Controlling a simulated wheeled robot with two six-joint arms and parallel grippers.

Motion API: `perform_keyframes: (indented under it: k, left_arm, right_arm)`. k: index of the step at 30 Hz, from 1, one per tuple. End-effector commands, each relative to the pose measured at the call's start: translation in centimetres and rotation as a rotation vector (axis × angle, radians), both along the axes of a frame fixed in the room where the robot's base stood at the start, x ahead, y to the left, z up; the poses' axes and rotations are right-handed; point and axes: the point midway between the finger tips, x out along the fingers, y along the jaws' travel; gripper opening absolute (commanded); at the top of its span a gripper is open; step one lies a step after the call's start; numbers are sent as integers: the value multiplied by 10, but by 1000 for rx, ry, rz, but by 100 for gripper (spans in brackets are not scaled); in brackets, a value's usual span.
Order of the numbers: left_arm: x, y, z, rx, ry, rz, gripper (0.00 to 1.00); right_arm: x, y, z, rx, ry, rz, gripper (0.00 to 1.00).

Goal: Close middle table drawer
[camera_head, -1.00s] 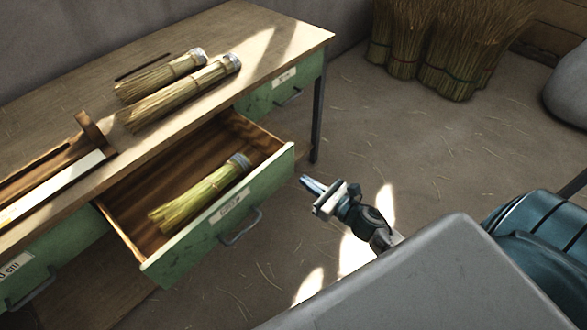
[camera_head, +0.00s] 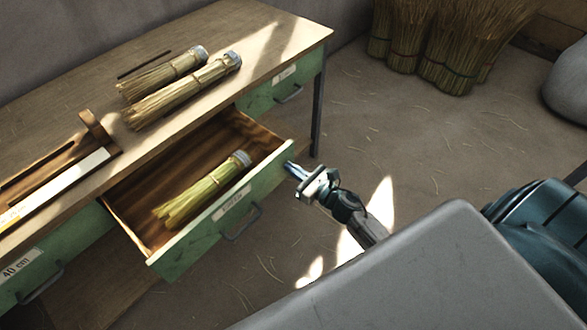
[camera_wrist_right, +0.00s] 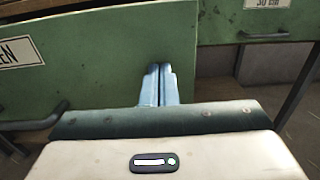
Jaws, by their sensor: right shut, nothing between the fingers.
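The middle table drawer (camera_head: 215,222) is pulled out, with a green front, a white label and a dark handle (camera_head: 241,222). A straw bundle (camera_head: 203,188) lies inside it. My right gripper (camera_head: 290,165) is shut and empty, at the right end of the drawer front. In the right wrist view the shut fingers (camera_wrist_right: 158,84) point at the green drawer front (camera_wrist_right: 105,60), right of its label and handle. They are very close to it or touching; I cannot tell which. My left gripper is not in view.
The wooden tabletop (camera_head: 225,45) holds two straw bundles (camera_head: 185,90) and a measuring board (camera_head: 60,180). Closed green drawers flank the middle one, at right (camera_head: 262,100) and left (camera_head: 22,282). Straw sheaves (camera_head: 440,50) stand at the back. A table leg (camera_head: 317,115) is behind my gripper.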

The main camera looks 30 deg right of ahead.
Motion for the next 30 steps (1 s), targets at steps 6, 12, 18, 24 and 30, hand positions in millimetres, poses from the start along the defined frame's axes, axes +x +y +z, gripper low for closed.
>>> perform_keyframes:
  k: [6,12,18,24,30]
  left_arm:
    - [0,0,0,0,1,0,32]
    - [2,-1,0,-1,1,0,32]
    - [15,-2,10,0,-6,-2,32]
    - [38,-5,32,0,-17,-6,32]
    - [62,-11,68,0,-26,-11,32]
  right_arm:
    - [5,2,0,1,-1,0,0]
    - [30,11,1,1,-4,-1,0]
    - [75,27,0,3,-4,0,0]
    - [127,47,-1,2,-3,1,0]
    - [171,63,-2,1,-3,0,0]
